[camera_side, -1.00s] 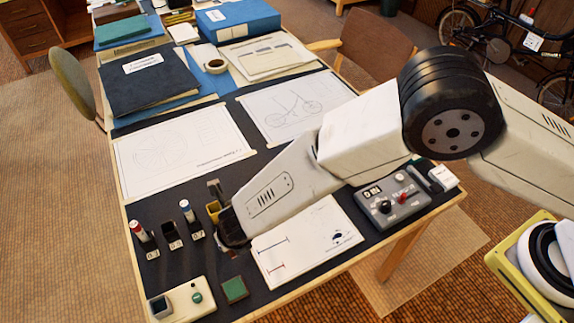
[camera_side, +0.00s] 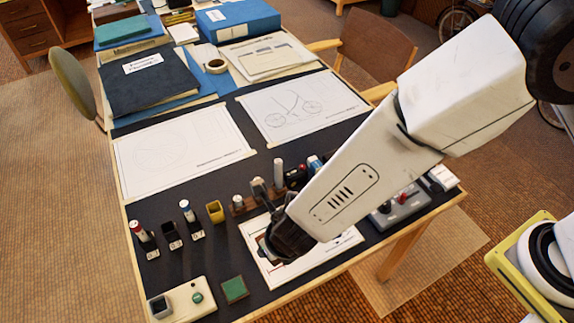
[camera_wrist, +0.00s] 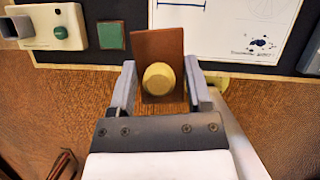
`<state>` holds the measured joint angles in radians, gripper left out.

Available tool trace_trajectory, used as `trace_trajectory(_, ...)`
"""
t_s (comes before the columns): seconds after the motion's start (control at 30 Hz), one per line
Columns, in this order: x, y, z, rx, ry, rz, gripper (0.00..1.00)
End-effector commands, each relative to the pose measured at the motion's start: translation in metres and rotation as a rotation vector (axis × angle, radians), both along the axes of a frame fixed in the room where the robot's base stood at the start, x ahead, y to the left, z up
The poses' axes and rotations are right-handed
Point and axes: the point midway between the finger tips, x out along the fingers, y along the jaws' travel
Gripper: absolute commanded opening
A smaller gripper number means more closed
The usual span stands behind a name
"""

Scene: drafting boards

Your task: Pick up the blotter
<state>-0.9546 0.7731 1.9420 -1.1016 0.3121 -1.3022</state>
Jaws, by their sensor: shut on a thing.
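The blotter shows in the wrist view as a reddish-brown rectangular plate (camera_wrist: 160,48) with a round yellow knob (camera_wrist: 159,78). The knob sits between the two grey fingers of my gripper (camera_wrist: 160,76), which is shut on the blotter. The plate overlaps the table's front edge in that view. In the side view my gripper (camera_side: 283,240) is over the sheet with the ink blot (camera_side: 345,238), and its dark jaws hide most of the blotter. I cannot tell the blotter's height above the sheet.
A green pad (camera_side: 234,289) and a pale box with a green button (camera_side: 186,299) lie at the front left. Several small holders, a yellow cup (camera_side: 215,211) and a rack (camera_side: 243,206) stand behind. A grey control box (camera_side: 385,216) is at right.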

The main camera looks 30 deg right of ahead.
Motion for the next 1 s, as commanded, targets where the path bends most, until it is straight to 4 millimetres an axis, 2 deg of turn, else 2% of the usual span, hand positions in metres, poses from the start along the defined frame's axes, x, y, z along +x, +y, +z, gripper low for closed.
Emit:
trace_trajectory(0.53,-0.0006,-0.0006,0.0006,0.0,0.0,-0.001,0.04)
trace_trajectory(0.57,-0.0006,-0.0006,0.0006,0.0,0.0,-0.001,0.54)
trace_trajectory(0.6,-0.0006,-0.0006,0.0006,0.0,0.0,-0.001,0.41)
trace_trajectory(0.67,-0.0006,-0.0006,0.0006,0.0,0.0,-0.001,0.22)
trace_trajectory(0.7,-0.0006,-0.0006,0.0006,0.0,0.0,-0.001,0.17)
trace_trajectory(1.0,0.0025,-0.0086,-0.0032,-0.002,0.001,-0.067,0.17)
